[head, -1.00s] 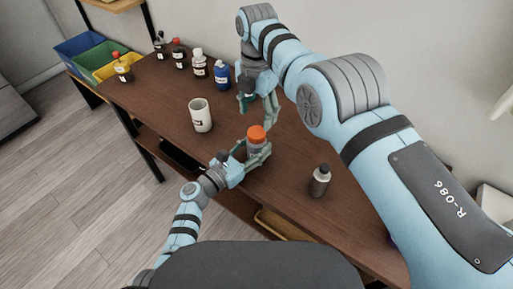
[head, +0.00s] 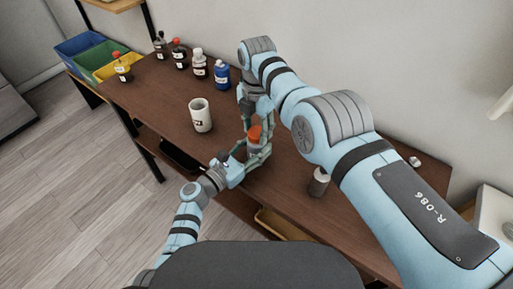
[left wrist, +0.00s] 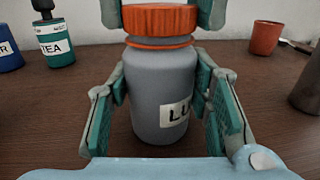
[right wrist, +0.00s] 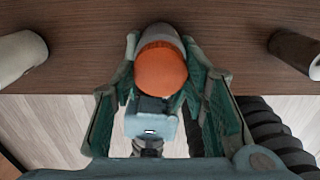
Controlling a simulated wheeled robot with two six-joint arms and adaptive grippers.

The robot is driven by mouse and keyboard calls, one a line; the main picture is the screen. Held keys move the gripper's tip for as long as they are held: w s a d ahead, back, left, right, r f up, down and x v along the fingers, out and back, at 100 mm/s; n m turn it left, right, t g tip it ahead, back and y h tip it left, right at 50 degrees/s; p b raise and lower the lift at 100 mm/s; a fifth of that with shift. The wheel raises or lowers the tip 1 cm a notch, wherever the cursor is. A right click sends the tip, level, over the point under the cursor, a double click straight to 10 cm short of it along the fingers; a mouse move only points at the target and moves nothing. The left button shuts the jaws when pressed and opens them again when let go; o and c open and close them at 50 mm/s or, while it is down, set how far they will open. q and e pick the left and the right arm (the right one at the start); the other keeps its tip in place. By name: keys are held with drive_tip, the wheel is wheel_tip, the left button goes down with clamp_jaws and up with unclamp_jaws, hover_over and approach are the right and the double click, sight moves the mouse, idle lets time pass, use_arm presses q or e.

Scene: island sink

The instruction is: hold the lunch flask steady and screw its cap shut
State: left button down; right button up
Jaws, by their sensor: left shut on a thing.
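The lunch flask (left wrist: 162,95) is grey with a label starting "LU" and stands upright near the table's front edge. Its orange cap (head: 254,132) sits on top; the cap also shows in the left wrist view (left wrist: 160,22) and the right wrist view (right wrist: 161,70). My left gripper (left wrist: 165,100) is shut on the flask body, one finger on each side. My right gripper (right wrist: 160,60) points down from above, its fingers open on either side of the cap. Whether they touch the cap is hard to tell.
A white cup (head: 200,115) stands to the left on the brown table (head: 165,105). A grey bottle with a dark top (head: 318,182) stands to the right, partly behind my right arm. Several bottles (head: 199,64) line the back left, beside coloured bins (head: 102,62).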

drive_tip(key=shift+d, duration=0.1)
drive_tip(key=shift+c, duration=0.9)
drive_tip(key=m, duration=0.5)
drive_tip(key=shift+m, duration=0.3)
drive_tip(key=m, duration=0.4)
drive_tip(key=shift+s+f, duration=0.1)
drive_tip(key=m, duration=0.5)
drive_tip(key=shift+m, duration=0.3)
drive_tip(key=m, duration=0.4)
drive_tip(key=shift+m, duration=0.3)
drive_tip(key=m, duration=1.2)
drive_tip(key=shift+s, duration=0.1)
drive_tip(key=o, duration=1.3)
drive_tip(key=shift+c, duration=0.5)
